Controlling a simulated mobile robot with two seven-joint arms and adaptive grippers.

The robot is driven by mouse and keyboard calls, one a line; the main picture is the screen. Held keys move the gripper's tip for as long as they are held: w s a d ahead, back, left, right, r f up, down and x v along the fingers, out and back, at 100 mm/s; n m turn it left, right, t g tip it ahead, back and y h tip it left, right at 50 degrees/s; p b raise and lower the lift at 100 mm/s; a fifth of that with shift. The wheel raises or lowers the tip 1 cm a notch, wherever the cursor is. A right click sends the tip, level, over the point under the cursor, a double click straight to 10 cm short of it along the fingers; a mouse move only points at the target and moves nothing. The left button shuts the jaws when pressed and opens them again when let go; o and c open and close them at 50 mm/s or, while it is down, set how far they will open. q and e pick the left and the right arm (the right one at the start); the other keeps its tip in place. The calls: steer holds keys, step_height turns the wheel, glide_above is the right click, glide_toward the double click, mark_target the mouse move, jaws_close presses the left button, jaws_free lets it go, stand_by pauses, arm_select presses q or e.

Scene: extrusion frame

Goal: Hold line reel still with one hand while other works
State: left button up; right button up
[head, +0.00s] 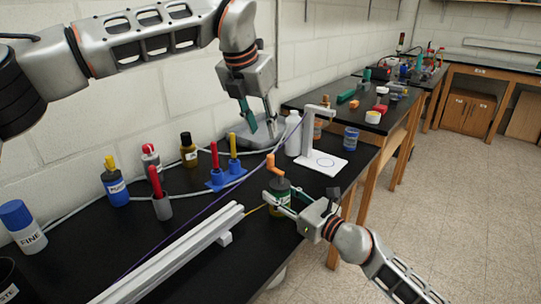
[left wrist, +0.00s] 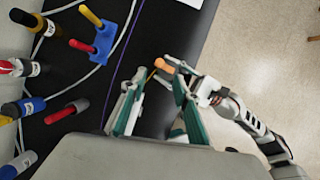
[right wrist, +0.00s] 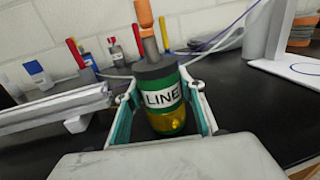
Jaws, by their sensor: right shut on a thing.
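The line reel (head: 279,187) is a dark green bottle-like body with a LINE label, a grey top and an orange piece above. It stands upright near the bench's front edge. My right gripper (head: 279,203) is shut on its body, one finger on each side, as the right wrist view shows around the reel (right wrist: 162,100). My left gripper (head: 261,122) is higher and farther back, above the bench. Its fingers are apart and empty. In the left wrist view the reel's orange top (left wrist: 165,66) shows beyond the left fingertips. The reel's lower body is hidden there.
A pale extrusion rail (head: 175,255) lies left of the reel. A purple cord (head: 205,207) runs along the bench behind it. A blue holder (head: 225,178) with red and yellow tools, several bottles and a white stand (head: 320,162) occupy the back. Floor is open at right.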

mark_target(270, 155)
arm_select(q)
steer(key=x, duration=1.1)
jaws_close()
